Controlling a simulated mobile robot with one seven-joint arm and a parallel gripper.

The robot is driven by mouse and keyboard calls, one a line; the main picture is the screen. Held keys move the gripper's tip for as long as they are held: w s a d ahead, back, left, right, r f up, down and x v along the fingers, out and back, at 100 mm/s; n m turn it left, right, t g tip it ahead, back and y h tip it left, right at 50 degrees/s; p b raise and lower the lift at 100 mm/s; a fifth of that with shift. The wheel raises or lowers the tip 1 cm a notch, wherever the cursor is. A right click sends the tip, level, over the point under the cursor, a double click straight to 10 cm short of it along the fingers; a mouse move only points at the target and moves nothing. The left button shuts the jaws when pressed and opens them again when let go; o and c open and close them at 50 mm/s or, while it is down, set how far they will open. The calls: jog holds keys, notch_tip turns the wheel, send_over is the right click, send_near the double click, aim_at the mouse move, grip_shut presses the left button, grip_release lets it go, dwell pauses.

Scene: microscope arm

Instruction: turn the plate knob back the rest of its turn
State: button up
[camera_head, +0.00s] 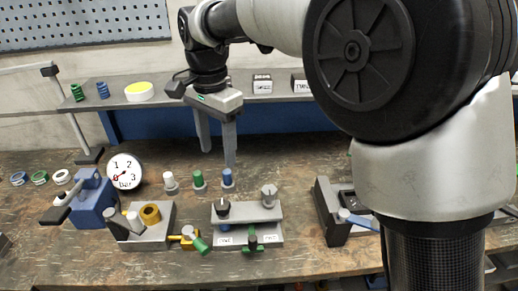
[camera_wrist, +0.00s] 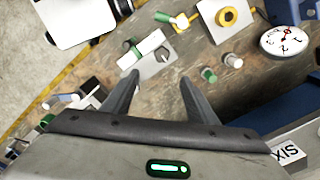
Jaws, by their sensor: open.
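A grey plate fixture (camera_head: 247,214) stands on the bench at the middle front. It bears a black-topped knob (camera_head: 222,208) at its left and a light grey knob (camera_head: 269,196) at its right. I cannot tell for sure which one is the plate knob. In the wrist view the fixture's grey plate (camera_wrist: 150,66) lies beyond my fingertips, with a dark pointer mark on a knob there. My gripper (camera_head: 218,158) is open and empty, pointing down above and behind the fixture. In the wrist view its fingers (camera_wrist: 160,80) are spread apart, touching nothing.
White, green and blue pegs (camera_head: 198,180) stand behind the fixture. A pressure gauge (camera_head: 124,171) and a blue valve block (camera_head: 92,203) are at the left, beside a grey block with a brass ring (camera_head: 150,214). A grey fixture with a blue lever (camera_head: 358,220) is at the right.

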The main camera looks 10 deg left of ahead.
aim_at(222, 204)
jog(key=f, duration=1.2)
jog(key=f+b, duration=0.1)
jog(key=f, duration=0.5)
jog(key=shift+a, duration=0.4)
jog(key=c, duration=1.1)
jog(key=shift+o, duration=0.2)
